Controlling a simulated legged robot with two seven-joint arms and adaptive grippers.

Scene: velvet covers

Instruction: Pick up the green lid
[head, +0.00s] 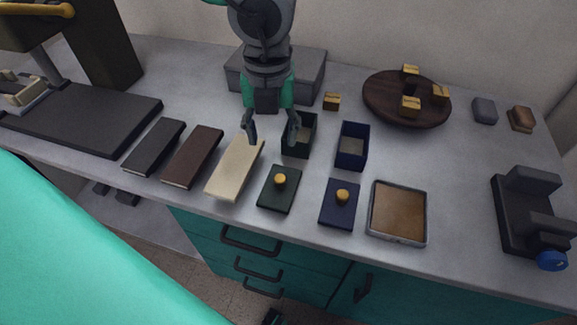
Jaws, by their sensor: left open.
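The green lid (279,192) is a dark green flat rectangle with a round gold knob. It lies on the grey counter near the front edge, just left of a dark blue lid (340,206) with a similar knob. My left gripper (271,134) points down with its fingers spread and nothing between them. It appears behind the green lid in the picture, over the area between the cream slab and the dark green open box (308,121). Its right finger covers part of that box. How high it is above the counter is hard to tell. My right gripper is not seen.
A dark blue open box (353,146) stands right of the green one. A cream slab (233,171), a brown slab (192,157) and a black slab (153,146) lie to the left. A tray (398,212) with brown inside lies right. A round wooden board (381,104) holds gold blocks.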

